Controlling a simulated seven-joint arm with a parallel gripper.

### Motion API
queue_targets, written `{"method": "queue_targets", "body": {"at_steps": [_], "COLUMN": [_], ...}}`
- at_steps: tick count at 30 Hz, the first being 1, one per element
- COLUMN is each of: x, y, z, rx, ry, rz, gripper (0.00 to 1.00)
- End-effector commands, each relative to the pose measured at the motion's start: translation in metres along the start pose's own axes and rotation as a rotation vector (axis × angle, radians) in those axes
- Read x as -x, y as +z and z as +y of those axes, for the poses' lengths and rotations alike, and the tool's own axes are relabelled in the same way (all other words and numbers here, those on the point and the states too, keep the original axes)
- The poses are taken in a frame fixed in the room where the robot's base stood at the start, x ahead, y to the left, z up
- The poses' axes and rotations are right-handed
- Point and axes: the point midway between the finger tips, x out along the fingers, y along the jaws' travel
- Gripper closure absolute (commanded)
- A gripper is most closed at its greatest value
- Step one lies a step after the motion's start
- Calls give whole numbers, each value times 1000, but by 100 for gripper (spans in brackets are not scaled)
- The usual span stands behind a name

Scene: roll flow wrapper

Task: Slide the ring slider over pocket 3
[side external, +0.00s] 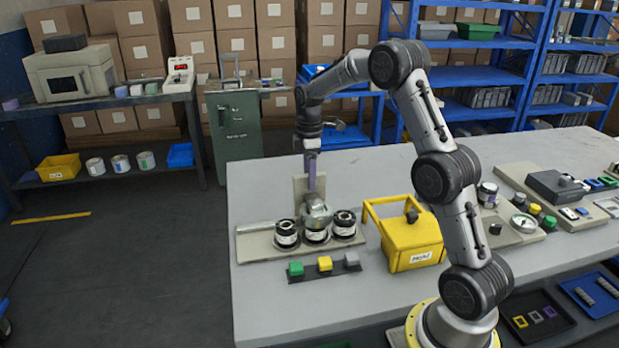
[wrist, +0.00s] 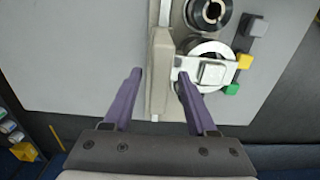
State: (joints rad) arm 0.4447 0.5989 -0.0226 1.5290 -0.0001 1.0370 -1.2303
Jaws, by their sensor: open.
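The grey metal ring slider (side external: 317,212) sits low over the row of black-and-white round pockets, around the middle one; it also shows in the wrist view (wrist: 212,72). One round pocket (side external: 285,234) is at the left of the row and another (side external: 344,223) at the right. No pocket numbers can be read. A beige upright plate (side external: 299,188) stands behind the row. My gripper (wrist: 159,78) is open, its purple fingers on either side of this plate in the wrist view. The right fingertip is close beside the slider; contact cannot be told. My gripper (side external: 312,187) points down.
Green (side external: 295,269), yellow (side external: 325,264) and grey (side external: 352,259) blocks stand in front of the row. A yellow handled box (side external: 411,243) stands to its right. Instruments crowd the table's right end. The table (side external: 262,180) is clear at the back left.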

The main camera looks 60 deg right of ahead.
Motion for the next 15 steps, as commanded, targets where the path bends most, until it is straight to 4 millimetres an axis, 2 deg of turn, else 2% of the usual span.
{"method": "queue_targets", "body": {"at_steps": [11,15], "x": [-6,-6], "y": [0,0], "z": [0,0], "rx": [0,0], "ry": [1,1], "rz": [0,0], "gripper": [43,66]}}
